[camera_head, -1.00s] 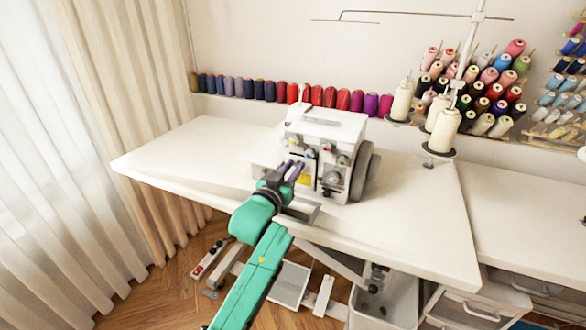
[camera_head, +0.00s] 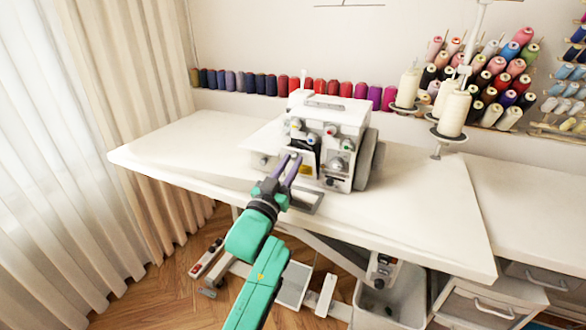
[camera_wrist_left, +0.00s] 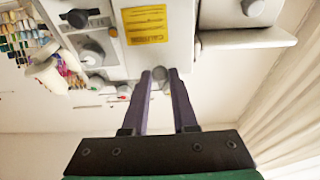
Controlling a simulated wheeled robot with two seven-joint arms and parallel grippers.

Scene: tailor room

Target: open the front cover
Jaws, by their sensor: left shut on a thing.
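The white sewing machine (camera_head: 330,112) stands on the table, with coloured dials on its front. A dark recess and a yellow label show in its front, and the label is clear in the left wrist view (camera_wrist_left: 145,24). A grey flat piece (camera_head: 307,203) extends low in front of the machine; I cannot tell whether it is the front cover. My left gripper (camera_head: 290,160) has its purple fingers at the machine's front, left of the recess, shut on a part there. The fingers also show in the left wrist view (camera_wrist_left: 158,78). My right gripper is out of view.
The white table (camera_head: 420,205) is mostly clear around the machine. Thread cones (camera_head: 452,112) stand on holders at its right. A row of spools (camera_head: 255,84) lines the back, and a spool rack is at the right. A beige curtain (camera_head: 120,110) hangs at the left.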

